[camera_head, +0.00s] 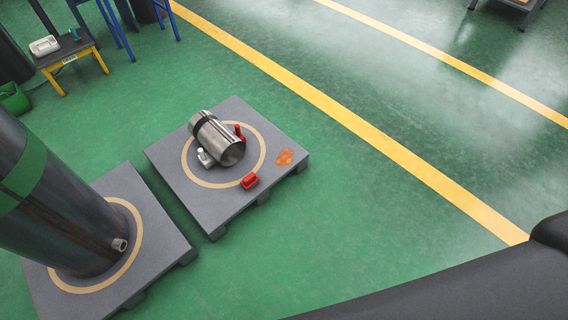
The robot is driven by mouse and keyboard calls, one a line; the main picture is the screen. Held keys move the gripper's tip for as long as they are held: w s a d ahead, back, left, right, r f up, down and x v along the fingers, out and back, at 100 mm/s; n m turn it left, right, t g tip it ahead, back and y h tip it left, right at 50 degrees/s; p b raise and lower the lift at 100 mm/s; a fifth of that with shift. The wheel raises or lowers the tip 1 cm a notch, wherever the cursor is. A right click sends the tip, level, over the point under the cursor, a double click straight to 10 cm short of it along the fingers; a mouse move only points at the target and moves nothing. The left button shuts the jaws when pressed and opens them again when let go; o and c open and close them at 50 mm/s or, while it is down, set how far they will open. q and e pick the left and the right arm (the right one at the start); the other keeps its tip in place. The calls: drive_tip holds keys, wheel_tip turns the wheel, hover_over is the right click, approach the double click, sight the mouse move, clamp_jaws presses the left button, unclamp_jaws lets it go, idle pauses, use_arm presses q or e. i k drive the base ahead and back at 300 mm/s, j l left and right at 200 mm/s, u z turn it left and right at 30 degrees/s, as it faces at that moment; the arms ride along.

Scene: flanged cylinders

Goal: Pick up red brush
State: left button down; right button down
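A small red object that looks like the red brush (250,181) lies on the grey pallet (218,211), near its front edge, by the tan ring marked on top. It is too small for me to make out bristles. A metal cylinder (217,139) with a dark band lies on its side inside the ring. A second red piece (239,131) shows at the cylinder's right side; I cannot tell if it is attached. Neither of my grippers is in view.
A tall dark cylinder (60,215) with a green band stands on a second pallet (165,224) at left. An orange patch (285,157) marks the first pallet. A yellow-legged stool (66,55) stands far left. Green floor right of the pallets is clear.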

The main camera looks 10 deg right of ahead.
sight(250, 180)
drive_tip(key=i+l+u, duration=0.1)
drive_tip(key=u, duration=0.25)
drive_tip(key=l+u, duration=0.2)
drive_tip(key=u, duration=0.2)
drive_tip(key=i+l+u, duration=0.1)
drive_tip(key=u, duration=0.25)
drive_tip(key=l+u, duration=0.4)
drive_tip(key=l, duration=1.5)
drive_tip(key=i+l, duration=0.1)
drive_tip(key=i, duration=0.35)
